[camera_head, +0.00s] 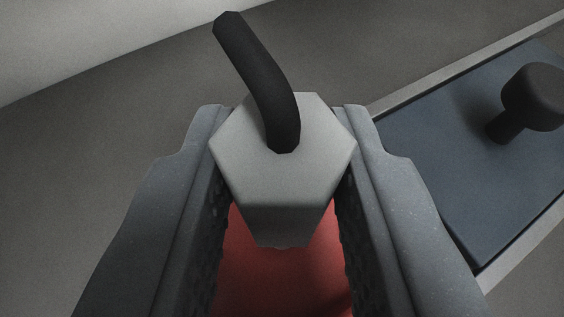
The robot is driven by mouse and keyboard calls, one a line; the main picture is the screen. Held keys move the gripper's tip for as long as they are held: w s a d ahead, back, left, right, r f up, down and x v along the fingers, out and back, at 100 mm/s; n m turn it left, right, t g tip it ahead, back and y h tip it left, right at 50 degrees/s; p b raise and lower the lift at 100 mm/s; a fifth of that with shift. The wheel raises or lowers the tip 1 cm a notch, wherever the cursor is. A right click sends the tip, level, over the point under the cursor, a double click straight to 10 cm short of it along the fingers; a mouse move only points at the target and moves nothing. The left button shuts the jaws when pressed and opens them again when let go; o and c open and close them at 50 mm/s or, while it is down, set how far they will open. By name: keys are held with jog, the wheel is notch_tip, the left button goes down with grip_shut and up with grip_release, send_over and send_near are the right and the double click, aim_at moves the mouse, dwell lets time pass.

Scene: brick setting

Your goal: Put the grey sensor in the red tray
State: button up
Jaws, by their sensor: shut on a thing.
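The grey sensor (283,190) is a light grey hexagonal body with a curved black cable (255,75) rising from its top. My gripper (283,145) is shut on it, with one dark grey finger on each side. A red surface (280,270), which looks like the red tray, shows below the sensor between my fingers. Its edges are hidden by my fingers, and I cannot tell whether the sensor touches it.
At the right is a blue tray (430,150) with a light grey rim. A dark knob-shaped object (533,97) stands in it. Bare grey surface (90,170) lies to the left, and a paler area (70,40) is at the upper left.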

jog(key=o, duration=1)
jog(key=shift+s+r, duration=0.25)
jog(key=shift+s, duration=0.2)
jog(key=v, duration=1.1)
jog(key=shift+p, duration=0.35)
